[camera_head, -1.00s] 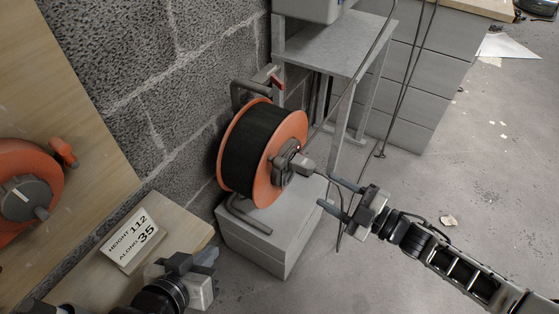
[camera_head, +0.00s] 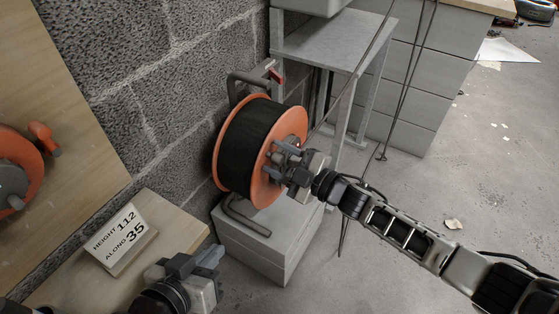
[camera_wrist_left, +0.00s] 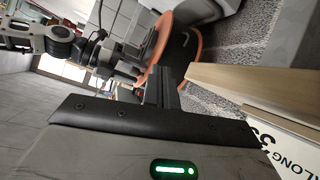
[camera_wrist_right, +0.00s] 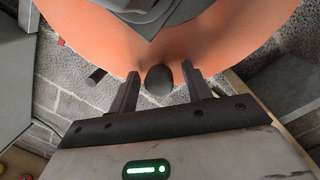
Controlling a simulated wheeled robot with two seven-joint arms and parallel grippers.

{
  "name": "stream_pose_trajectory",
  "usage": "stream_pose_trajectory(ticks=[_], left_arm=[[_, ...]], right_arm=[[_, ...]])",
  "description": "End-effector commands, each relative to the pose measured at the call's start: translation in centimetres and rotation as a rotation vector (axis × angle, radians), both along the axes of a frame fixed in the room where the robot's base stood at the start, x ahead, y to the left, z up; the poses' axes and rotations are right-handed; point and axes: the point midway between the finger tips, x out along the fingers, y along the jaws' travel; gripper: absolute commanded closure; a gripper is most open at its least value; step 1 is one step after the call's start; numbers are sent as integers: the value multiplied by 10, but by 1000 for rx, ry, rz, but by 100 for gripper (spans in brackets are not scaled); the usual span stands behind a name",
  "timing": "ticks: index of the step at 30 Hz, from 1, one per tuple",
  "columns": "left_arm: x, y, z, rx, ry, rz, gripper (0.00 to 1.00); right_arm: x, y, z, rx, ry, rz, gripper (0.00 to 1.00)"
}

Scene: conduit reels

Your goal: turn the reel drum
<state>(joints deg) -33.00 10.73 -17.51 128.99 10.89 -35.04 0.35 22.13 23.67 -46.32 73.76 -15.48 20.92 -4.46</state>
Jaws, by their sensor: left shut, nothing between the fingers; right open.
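The reel drum (camera_head: 250,142) has orange flanges and black cable wound between them. It sits in a grey tube frame (camera_head: 243,218) by the block wall. My right gripper (camera_head: 277,160) is open at the drum's outer face and hides part of the grey hub. In the right wrist view a dark round knob (camera_wrist_right: 158,80) shows between its spread fingers, in front of the orange flange (camera_wrist_right: 105,40). Whether the fingers touch the knob I cannot tell. My left gripper (camera_head: 216,254) is shut and empty, low and left of the drum; it also shows in the left wrist view (camera_wrist_left: 168,80).
A grey box (camera_head: 262,250) carries the reel frame. A metal stand (camera_head: 330,45) is close behind it. A placard (camera_head: 121,238) lies on a wooden ledge near my left gripper. Another orange reel (camera_head: 30,165) is at far left.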

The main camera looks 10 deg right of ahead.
Motion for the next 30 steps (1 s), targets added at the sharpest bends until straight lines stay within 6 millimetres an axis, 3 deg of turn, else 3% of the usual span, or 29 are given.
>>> stream_pose_trajectory(ticks=[5,10,23,30], left_arm=[[-1,1,0,6,-1,-5,100],[-1,1,0,7,2,-5,100],[1,0,-7,-3,-11,0,100],[6,-5,8,-50,-107,4,100]], right_arm=[[0,0,0,0,0,0,54],[0,0,0,1,1,0,100],[-7,5,-10,-46,-66,0,100],[-18,13,-29,-146,-203,-1,100]])
